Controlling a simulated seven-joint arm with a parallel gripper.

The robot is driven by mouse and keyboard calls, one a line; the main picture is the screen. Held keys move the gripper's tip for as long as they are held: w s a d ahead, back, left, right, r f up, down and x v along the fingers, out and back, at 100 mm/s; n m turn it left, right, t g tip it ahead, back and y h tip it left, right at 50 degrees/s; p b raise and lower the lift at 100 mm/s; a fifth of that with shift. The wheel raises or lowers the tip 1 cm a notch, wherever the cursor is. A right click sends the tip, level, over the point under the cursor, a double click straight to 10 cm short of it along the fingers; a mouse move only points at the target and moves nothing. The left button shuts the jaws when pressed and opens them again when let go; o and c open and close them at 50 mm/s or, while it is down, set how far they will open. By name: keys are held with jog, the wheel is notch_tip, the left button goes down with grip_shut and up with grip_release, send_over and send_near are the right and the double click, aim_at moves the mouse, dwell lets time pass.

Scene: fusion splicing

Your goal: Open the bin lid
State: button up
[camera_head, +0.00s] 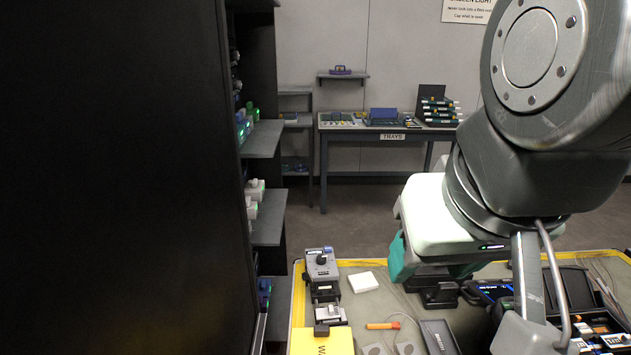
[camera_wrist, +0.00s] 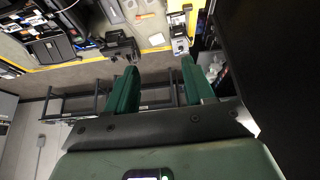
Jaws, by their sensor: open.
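A yellow box (camera_head: 321,342) with dark lettering beginning with "W" is cut off by the bottom edge of the head view. It may be the bin; its full label and most of its body are out of frame, and I cannot tell where its lid is. My gripper (camera_wrist: 160,76) is open, with two green fingers apart and nothing between them in the wrist view. In the head view, a green part of my gripper shows above the work mat, to the right of and beyond the yellow box, apart from it.
The work mat (camera_head: 377,305) has a yellow border. A grey device (camera_head: 321,265), a white block (camera_head: 363,282) and an orange-tipped piece (camera_head: 383,325) lie on it. An open dark case (camera_head: 588,302) is at right. A tall black panel (camera_head: 110,180) fills the left.

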jog(key=shift+o, duration=0.3)
jog(key=w+a+g, duration=0.1)
jog(key=w+g, duration=0.1)
jog(key=w, duration=0.4)
jog(key=shift+w+a+f+g, duration=0.3)
jog(key=shift+a+f, duration=0.1)
jog(key=shift+f, duration=0.05)
jog(key=g, duration=0.5)
send_over(322, 328)
jog(key=w+d, duration=0.2)
notch_tip(322, 328, down, 12)
jog(key=f, duration=0.6)
jog(key=s+a+f+g, duration=0.1)
jog(key=f, duration=0.5)
jog(key=a+f+g, duration=0.1)
jog(key=f, duration=0.5)
jog(key=shift+s+f, duration=0.15)
jog(key=shift+f, duration=0.2)
jog(key=shift+c, duration=0.4)
grip_shut()
